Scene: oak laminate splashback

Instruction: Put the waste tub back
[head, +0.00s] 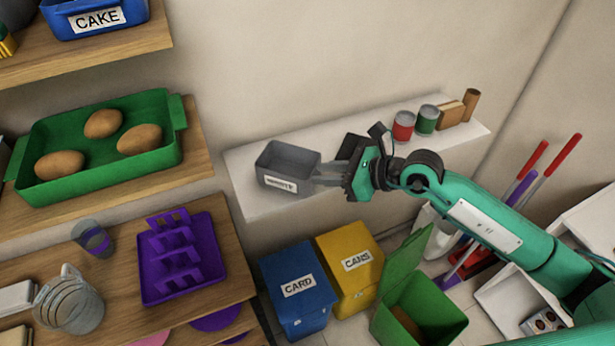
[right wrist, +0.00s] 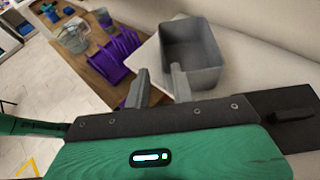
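The waste tub (head: 286,165) is a grey, open-topped box with a small white label, too small to read surely. It stands upright on the left end of the white ledge (head: 250,205), and looks empty in the right wrist view (right wrist: 198,75). My right gripper (head: 322,174) is at the tub's right side, its fingers pointing at it. In the right wrist view the fingers (right wrist: 159,72) are apart with nothing seen between them. One fingertip overlaps the tub's near corner; I cannot tell whether it touches. My left gripper is not in view.
Red and green cans (head: 403,126) and brown items stand farther right on the ledge. Below are a blue CARD bin (head: 298,288), a yellow CANS bin (head: 350,267) and an open green bin (head: 420,305). Wooden shelves at left hold a green tray (head: 95,190) and purple rack (head: 178,258).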

